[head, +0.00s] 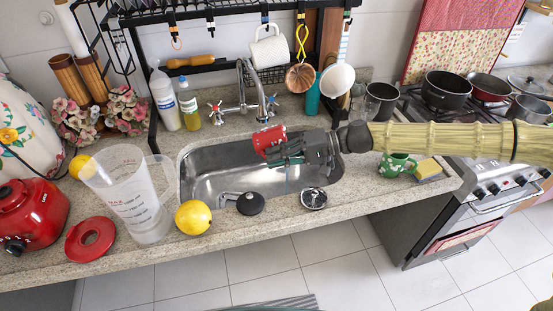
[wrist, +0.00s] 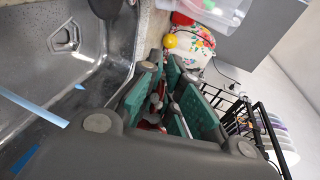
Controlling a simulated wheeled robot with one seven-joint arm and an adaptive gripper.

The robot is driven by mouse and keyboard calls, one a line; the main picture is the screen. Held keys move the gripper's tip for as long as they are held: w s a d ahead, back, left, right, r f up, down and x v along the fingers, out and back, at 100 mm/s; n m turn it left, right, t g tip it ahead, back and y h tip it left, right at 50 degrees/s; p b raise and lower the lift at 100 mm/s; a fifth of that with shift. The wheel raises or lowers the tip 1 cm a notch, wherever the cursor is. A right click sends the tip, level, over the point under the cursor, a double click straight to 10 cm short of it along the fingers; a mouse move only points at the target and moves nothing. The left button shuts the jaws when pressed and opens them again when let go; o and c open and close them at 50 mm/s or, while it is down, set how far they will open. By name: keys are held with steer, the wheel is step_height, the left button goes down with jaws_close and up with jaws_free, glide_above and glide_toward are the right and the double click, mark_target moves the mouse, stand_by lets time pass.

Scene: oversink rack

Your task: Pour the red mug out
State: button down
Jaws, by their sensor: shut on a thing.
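The red mug (head: 266,139) is held above the sink basin (head: 225,180), near its back edge and below the faucet (head: 246,100). My gripper (head: 283,150) reaches in from the right and is shut on the mug. The mug looks tilted, but its opening and contents cannot be made out. In the wrist view the green-padded fingers of my gripper (wrist: 170,103) hide most of the mug, with only small red bits between them. The basin also shows in the wrist view (wrist: 85,75). A thin blue streak shows below my gripper in the head view.
A lemon (head: 194,217) and a clear measuring jug (head: 135,195) stand left. A rack with hanging utensils is above.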

steer(key=shift+d+f+y+b, duration=0.25)
steer(key=shift+y+b, duration=0.35)
steer(key=shift+b, duration=1.4)
steer(key=shift+d+f+y+b, duration=0.1)
steer(key=shift+f+y+b, duration=0.4)
steer(key=shift+b, duration=1.45)
steer(key=shift+r+p, duration=0.35)
steer(key=shift+r, duration=0.05)
steer(key=shift+r+h+p, duration=0.2)
steer(key=shift+h+p, duration=0.1)
steer(key=shift+p, duration=0.5)
steer(key=h+p, duration=0.3)
steer(key=p, duration=0.3)
steer(key=h+p, duration=0.2)
steer(key=p, duration=0.4)
steer(key=shift+r+h, duration=0.4)
steer(key=shift+f+t+p, duration=0.15)
steer(key=shift+t+p, duration=0.15)
steer(key=shift+p, duration=0.4)
